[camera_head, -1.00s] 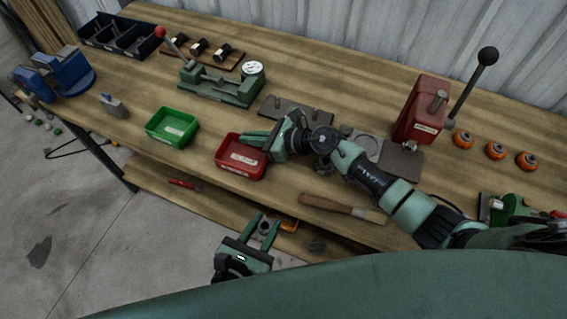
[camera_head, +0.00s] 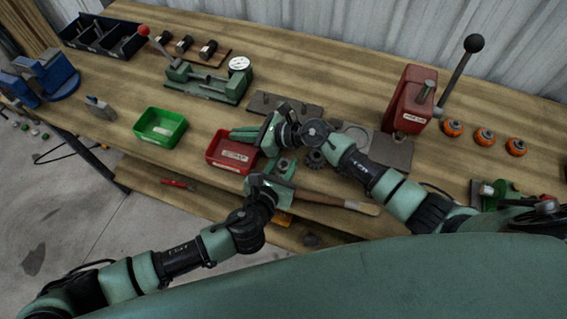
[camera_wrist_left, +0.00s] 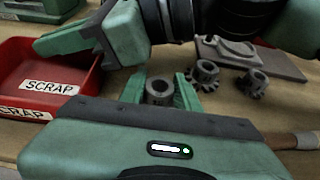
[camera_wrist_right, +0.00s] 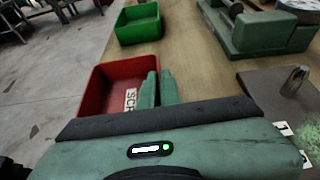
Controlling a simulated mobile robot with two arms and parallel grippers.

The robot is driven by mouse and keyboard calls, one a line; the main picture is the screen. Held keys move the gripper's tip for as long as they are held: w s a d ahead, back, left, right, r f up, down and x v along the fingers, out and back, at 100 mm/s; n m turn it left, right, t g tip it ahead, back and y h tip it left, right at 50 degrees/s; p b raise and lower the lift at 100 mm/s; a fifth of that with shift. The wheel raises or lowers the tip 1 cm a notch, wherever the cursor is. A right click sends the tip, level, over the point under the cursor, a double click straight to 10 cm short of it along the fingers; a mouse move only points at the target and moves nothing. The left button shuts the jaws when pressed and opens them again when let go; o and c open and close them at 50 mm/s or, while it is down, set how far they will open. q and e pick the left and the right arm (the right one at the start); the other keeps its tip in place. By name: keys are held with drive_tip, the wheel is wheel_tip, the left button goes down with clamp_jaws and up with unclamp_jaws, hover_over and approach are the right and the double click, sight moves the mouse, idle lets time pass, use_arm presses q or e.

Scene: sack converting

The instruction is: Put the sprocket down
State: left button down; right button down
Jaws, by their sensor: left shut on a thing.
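My left gripper (camera_head: 284,172) is at the front edge of the bench, just right of the red tray. It is shut on a sprocket (camera_wrist_left: 159,88), a grey metal piece with a round bore, between its green fingers. The sprocket's lower part is hidden by the gripper; I cannot tell whether it touches the bench. Two more toothed sprockets, one nearer (camera_wrist_left: 206,75) and one further right (camera_wrist_left: 251,84), lie on the bench to the right in the left wrist view. My right gripper (camera_head: 234,133) is over the red tray's far right edge, its fingers together with nothing seen between them.
The red tray (camera_head: 219,159) is labelled SCRAP. A green tray (camera_head: 160,128) stands left of it. A brush (camera_head: 340,201) lies along the front edge. A red press (camera_head: 408,103) and orange-rimmed parts (camera_head: 484,136) stand at the right. My right arm crosses close above the sprockets.

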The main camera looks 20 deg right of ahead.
use_arm(q)
drive_tip(key=shift+s+a, duration=0.1)
drive_tip(key=shift+f, duration=0.15)
drive_tip(key=c, duration=1)
unclamp_jaws()
